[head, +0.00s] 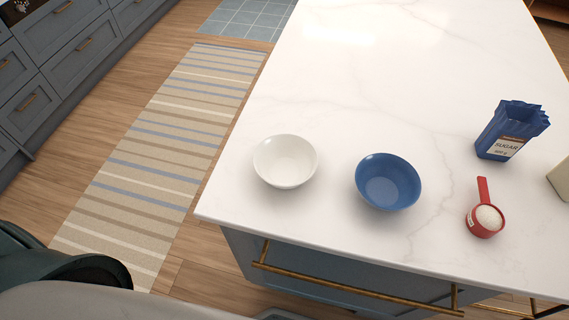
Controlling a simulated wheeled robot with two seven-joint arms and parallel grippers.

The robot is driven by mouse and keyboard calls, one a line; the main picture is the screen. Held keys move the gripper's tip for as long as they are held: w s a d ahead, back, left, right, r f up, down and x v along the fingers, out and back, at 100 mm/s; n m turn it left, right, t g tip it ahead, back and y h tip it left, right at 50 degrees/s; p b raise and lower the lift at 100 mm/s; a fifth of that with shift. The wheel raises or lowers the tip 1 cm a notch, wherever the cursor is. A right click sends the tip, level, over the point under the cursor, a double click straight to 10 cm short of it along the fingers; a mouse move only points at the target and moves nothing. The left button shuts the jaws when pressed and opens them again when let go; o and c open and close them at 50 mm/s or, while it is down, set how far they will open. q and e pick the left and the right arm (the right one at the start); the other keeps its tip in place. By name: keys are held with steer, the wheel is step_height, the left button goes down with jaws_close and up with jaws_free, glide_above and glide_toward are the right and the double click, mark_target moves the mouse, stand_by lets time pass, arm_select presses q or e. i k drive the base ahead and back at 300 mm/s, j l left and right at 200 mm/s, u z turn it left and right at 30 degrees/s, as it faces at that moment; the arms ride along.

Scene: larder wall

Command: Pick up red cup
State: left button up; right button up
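The red cup (478,229) is a small red measuring cup with a straight handle pointing away from me. It holds a heap of white, grainy stuff and stands on the white countertop (400,105) at the right, near the front edge. Neither of my grippers is in view.
A white bowl (285,162) and a blue bowl (388,182) stand left of the cup, both empty. A blue sugar bag (511,131) stands behind it. A beige object (561,180) is cut off at the right edge. Brass handles (355,289) stick out below the counter's front. The counter's far part is clear.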

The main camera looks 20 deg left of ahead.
mark_target(485, 220)
steer(key=z, duration=1.15)
steer(key=k+l, duration=0.15)
steer(key=k, duration=0.3)
steer(key=k+l, duration=0.15)
steer(key=k, duration=0.3)
steer(key=i+j, duration=0.35)
steer(key=j, duration=0.1)
